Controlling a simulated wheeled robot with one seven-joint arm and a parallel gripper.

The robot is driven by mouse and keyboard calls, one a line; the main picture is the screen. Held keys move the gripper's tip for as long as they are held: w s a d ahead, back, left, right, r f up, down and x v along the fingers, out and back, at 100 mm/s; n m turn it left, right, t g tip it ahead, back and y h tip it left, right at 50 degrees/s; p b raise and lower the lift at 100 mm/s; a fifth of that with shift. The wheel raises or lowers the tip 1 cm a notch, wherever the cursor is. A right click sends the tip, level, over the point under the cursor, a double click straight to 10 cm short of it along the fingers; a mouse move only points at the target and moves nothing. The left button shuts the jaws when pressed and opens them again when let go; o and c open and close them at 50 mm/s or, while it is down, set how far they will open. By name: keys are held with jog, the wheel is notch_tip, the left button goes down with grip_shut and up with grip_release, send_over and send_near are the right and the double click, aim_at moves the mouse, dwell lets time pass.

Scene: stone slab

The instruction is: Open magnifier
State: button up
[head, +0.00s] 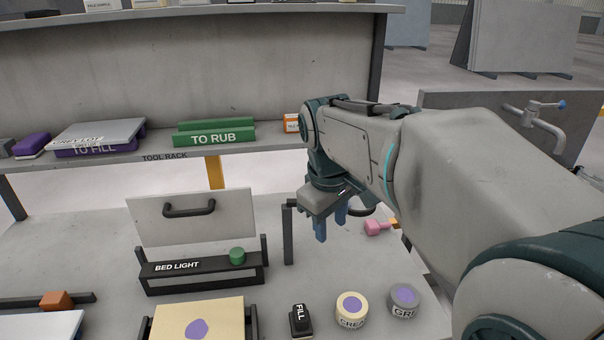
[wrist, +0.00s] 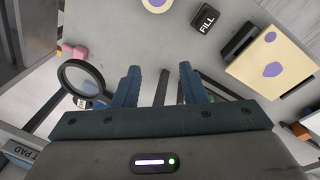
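The magnifier is a round lens in a thick black rim (wrist: 61,82), seen left of my fingers in the wrist view. In the head view, part of its dark rim (head: 369,211) shows just right of my fingers, with the rest hidden behind my gripper. A dark upright post (head: 288,237) stands left of my gripper; its link to the lens is hidden. My gripper (head: 331,221) points down above the bench, its two blue fingers apart. In the wrist view my gripper (wrist: 158,82) is open, with narrow dark bars visible between the fingers; I cannot tell whether they touch.
The bed light panel (head: 201,272) with a green knob (head: 237,256) and upright white board (head: 190,218) stands left of the post. A black FILL block (head: 301,321), two round pots (head: 352,309) and a pink item (head: 376,228) lie nearby. The tool rack (head: 272,143) runs behind.

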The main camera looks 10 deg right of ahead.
jog(key=w+d+r+n+g+y, duration=0.1)
jog(key=w+r+n, duration=0.35)
jog(key=w, duration=0.35)
jog(key=w+d+r+n+g, duration=0.1)
jog(key=w+d+r+n, duration=0.1)
jog(key=w+r+n, duration=0.45)
jog(key=shift+m, duration=0.8)
jog(key=f, duration=1)
jog(key=w+f, duration=0.1)
jog(key=f, duration=0.5)
jog(key=shift+a, duration=0.2)
grip_shut()
